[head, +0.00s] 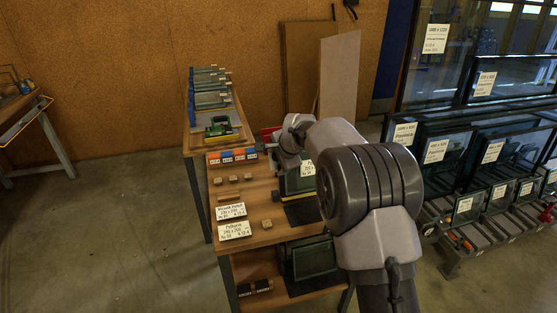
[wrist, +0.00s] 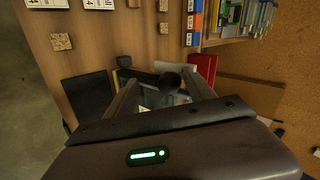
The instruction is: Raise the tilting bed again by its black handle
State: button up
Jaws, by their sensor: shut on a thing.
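In the wrist view the black handle (wrist: 168,84), with a round knob end and a dark bar, lies between the fingers of my gripper (wrist: 160,88). My gripper is shut on it. A flat black panel (wrist: 88,96), which looks like part of the tilting bed, shows left of the fingers; most of the bed is hidden behind my gripper. In the head view my arm covers the handle and fingertips. A dark framed panel (head: 296,183) stands below my wrist on the wooden bench, with a flat dark piece (head: 302,214) in front. I cannot tell the bed's exact tilt.
Small wooden blocks (head: 233,178) and white label cards (head: 235,230) lie on the bench's left side. Coloured boxes (head: 232,156) and a rack of frames (head: 210,88) stand behind. A red item (wrist: 203,68) is near the handle. Glass frames (head: 470,150) fill the right side; floor at left is free.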

jog(key=shift+s+a+f, duration=0.1)
jog(key=shift+f, duration=0.15)
jog(key=shift+s+r, duration=0.1)
jog(key=shift+r, duration=0.15)
jog(key=p+v, duration=0.4)
jog(key=v, duration=1.3)
jog(key=shift+r, duration=0.1)
